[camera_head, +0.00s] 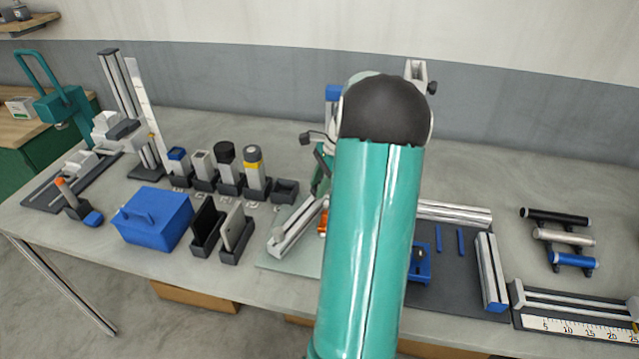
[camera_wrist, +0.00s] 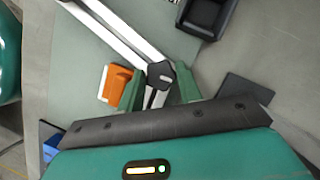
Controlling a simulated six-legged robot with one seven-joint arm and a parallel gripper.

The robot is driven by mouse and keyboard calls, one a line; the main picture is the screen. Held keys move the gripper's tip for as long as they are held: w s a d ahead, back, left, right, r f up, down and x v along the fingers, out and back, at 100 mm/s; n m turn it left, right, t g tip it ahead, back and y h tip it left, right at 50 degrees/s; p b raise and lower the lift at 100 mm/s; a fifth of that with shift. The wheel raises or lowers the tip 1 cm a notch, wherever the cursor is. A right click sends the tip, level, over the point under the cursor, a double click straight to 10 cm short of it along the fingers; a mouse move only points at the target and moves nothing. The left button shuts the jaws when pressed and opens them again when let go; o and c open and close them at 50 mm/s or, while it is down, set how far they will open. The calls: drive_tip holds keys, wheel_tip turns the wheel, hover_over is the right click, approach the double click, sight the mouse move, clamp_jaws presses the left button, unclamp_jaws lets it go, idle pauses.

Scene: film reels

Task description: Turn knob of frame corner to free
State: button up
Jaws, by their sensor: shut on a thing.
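The frame corner shows in the wrist view as pale silver bars (camera_wrist: 112,32) running from the upper left down to a dark knob (camera_wrist: 160,74) with a light mark. My gripper (camera_wrist: 159,88) has its two green fingers on either side of the knob and is shut on it. The contact itself is partly hard to make out. In the head view a silver frame bar (camera_head: 292,232) lies on a pale green mat (camera_head: 272,262). My arm hides the knob and most of my gripper there.
An orange block (camera_wrist: 114,84) lies close beside my left finger in the wrist view. A black tray (camera_wrist: 206,15) is near the top. In the head view a blue box (camera_head: 153,217) and upright black holders (camera_head: 206,228) stand to the left. A dark mat (camera_head: 455,275) with silver bars lies to the right.

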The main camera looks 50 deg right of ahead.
drive_tip(key=n+g, duration=0.1)
drive_tip(key=n, duration=0.3)
drive_tip(key=shift+w+n+g+y, duration=0.15)
drive_tip(key=shift+n+g+y, duration=0.25)
drive_tip(key=n+g, duration=0.1)
drive_tip(key=n, duration=0.2)
drive_tip(key=shift+n+g, duration=0.3)
drive_tip(key=n, duration=0.2)
drive_tip(key=n+g, duration=0.1)
drive_tip(key=n, duration=0.1)
drive_tip(key=shift+w+n+h, duration=0.2)
drive_tip(key=shift+n+h, duration=0.1)
drive_tip(key=shift+h, duration=0.1)
drive_tip(key=n+g+h, duration=0.1)
drive_tip(key=n, duration=0.2)
drive_tip(key=shift+a+n+g, duration=0.1)
drive_tip(key=shift+n+g, duration=0.2)
drive_tip(key=n+g+h, duration=0.1)
drive_tip(key=n, duration=0.3)
drive_tip(key=shift+a, duration=0.1)
drive_tip(key=n+h, duration=0.1)
drive_tip(key=n, duration=0.3)
drive_tip(key=shift+h, duration=0.4)
drive_tip(key=n+h, duration=0.1)
drive_tip(key=n, duration=0.2)
drive_tip(key=shift+a+n, duration=0.15)
drive_tip(key=shift+n, duration=0.25)
drive_tip(key=shift+n+t+h, duration=0.5)
drive_tip(key=shift+n+h, duration=0.4)
drive_tip(key=shift+n, duration=1)
